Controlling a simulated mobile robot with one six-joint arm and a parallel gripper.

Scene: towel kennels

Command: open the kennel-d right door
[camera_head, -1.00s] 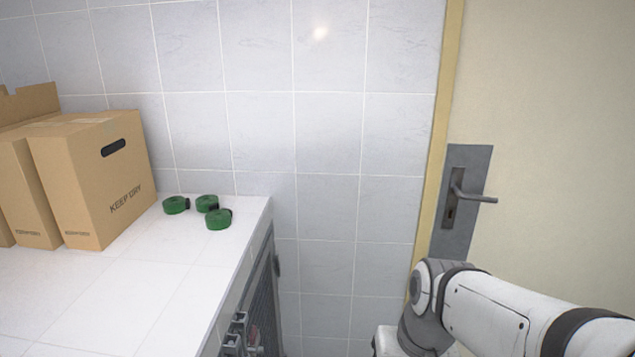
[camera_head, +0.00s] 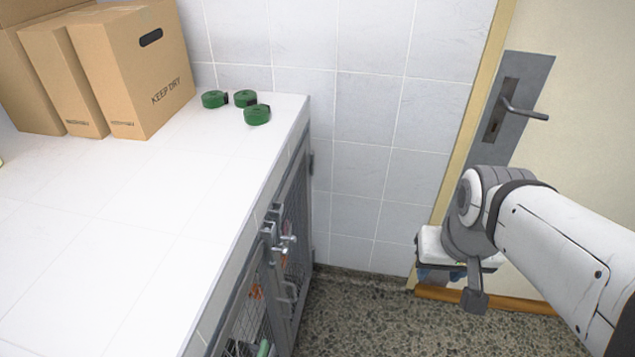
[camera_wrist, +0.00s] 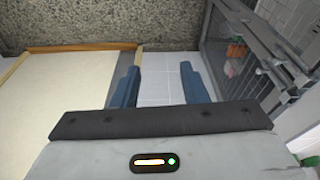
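The far mesh kennel door (camera_head: 296,225), nearest the wall, is grey-framed and sits under the white counter. It looks shut; no kennel label is readable. A metal latch (camera_head: 284,243) shows at its near edge. Another mesh door (camera_head: 238,325) is nearer, partly cut off. In the wrist view the mesh kennel front (camera_wrist: 228,55) is at the upper right. My gripper (camera_wrist: 160,88) is open and empty, its two blue fingers apart over tiled wall. In the head view it hangs to the right of the kennels, apart from them, fingers mostly hidden by my wrist.
Cardboard boxes (camera_head: 140,70) and several green rolls (camera_head: 257,115) stand on the white counter (camera_head: 120,210). A cream room door (camera_head: 590,120) with a lever handle (camera_head: 524,111) is behind my arm. The speckled floor (camera_head: 370,320) between kennels and arm is clear.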

